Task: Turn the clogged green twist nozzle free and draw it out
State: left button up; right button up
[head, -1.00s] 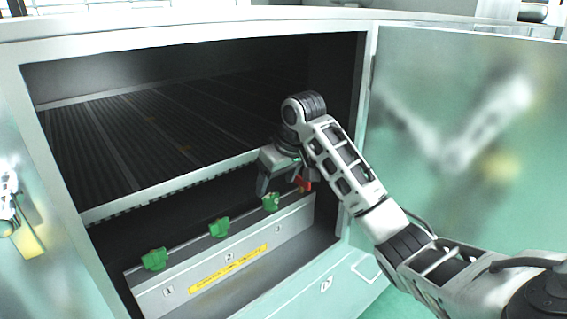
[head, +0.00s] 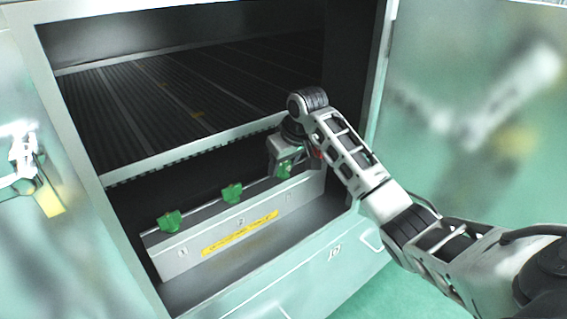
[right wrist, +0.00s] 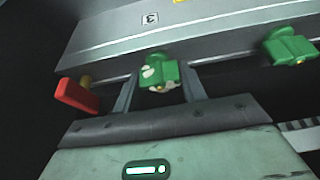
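Three green twist nozzles sit in a row on a grey rail (head: 235,237) low inside the open cabinet. The first nozzle (head: 171,220) and the second nozzle (head: 232,193) stand clear. The third nozzle (head: 283,170) is partly hidden by my right gripper. In the right wrist view this nozzle (right wrist: 160,70) has pale crusted specks and sits by the label 3. My right gripper (right wrist: 158,88) is open, its fingers on either side of this nozzle, with a gap visible at the left finger. My left gripper is not in view.
A red lever (right wrist: 76,96) stands close beside the third nozzle, left of my fingers in the right wrist view. A slatted shelf (head: 190,100) hangs above the rail. Open doors flank the cabinet; the right door (head: 480,110) is behind my right arm.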

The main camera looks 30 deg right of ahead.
jog(key=n+y, duration=0.1)
jog(key=n, duration=0.3)
jog(key=shift+n+g+y, duration=0.4)
jog(key=shift+n+y, duration=0.2)
jog(key=shift+n, duration=0.6)
jog(key=n, duration=0.2)
jog(key=shift+r+n+g+y, duration=0.1)
jog(key=shift+n+g+y, duration=0.3)
jog(key=n+g, duration=0.1)
jog(key=n, duration=0.2)
jog(key=shift+n+y, duration=0.3)
jog(key=shift+y, duration=0.1)
jog(key=n+g+b, duration=0.1)
jog(key=n+g, duration=0.1)
jog(key=n, duration=0.3)
jog(key=shift+r+p, duration=0.55)
jog(key=shift+r, duration=0.6)
